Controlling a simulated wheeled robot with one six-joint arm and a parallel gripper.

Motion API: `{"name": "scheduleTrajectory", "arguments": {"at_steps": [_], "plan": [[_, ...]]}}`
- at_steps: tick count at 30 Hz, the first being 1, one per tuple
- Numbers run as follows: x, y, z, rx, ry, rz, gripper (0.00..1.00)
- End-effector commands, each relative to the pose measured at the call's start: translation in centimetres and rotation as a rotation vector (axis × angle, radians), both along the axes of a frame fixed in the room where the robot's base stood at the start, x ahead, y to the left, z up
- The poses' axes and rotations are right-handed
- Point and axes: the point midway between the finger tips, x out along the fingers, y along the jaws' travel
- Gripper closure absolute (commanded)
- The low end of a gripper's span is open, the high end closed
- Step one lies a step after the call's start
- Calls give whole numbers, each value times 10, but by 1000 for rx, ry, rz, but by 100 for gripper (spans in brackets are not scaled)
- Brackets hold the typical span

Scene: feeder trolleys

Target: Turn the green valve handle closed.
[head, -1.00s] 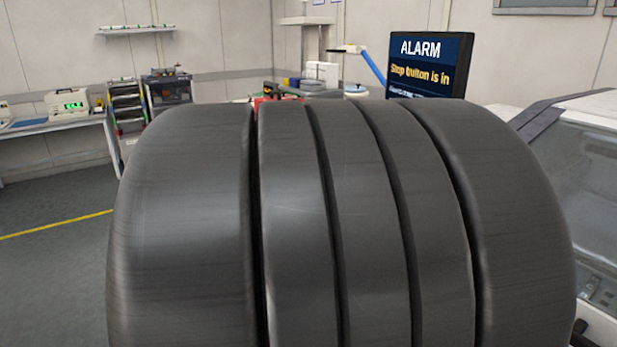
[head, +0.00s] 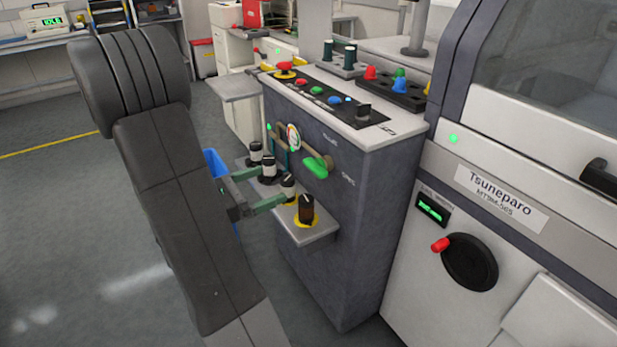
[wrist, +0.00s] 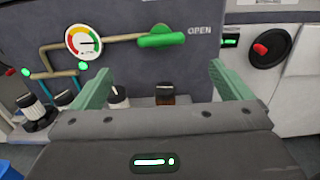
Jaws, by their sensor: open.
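The green valve handle (head: 316,168) is on the front of a dark grey cabinet, at the end of a brass pipe. In the wrist view the handle (wrist: 162,40) lies about level, with the word OPEN to its right. My gripper (head: 272,184) has green fingers and is open and empty, in front of the cabinet and to the left of the handle in the head view. In the wrist view its fingertips (wrist: 161,68) are spread wide, with the handle above and between them, apart from both.
A round gauge (head: 293,137) sits on the pipe left of the handle. A red button (head: 285,68) tops the cabinet. A white machine (head: 480,250) stands right; open floor lies left.

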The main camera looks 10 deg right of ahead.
Motion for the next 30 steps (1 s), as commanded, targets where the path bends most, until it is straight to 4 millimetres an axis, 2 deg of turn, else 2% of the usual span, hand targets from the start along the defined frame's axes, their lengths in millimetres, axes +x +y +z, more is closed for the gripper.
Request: {"name": "scheduleTrajectory", "arguments": {"at_steps": [5, 24, 30], "plan": [[5, -14, 1, -1, -1, -4, 2], [34, -99, 0, 1, -1, -6, 2], [42, -119, 1, 2, -2, -5, 2]]}}
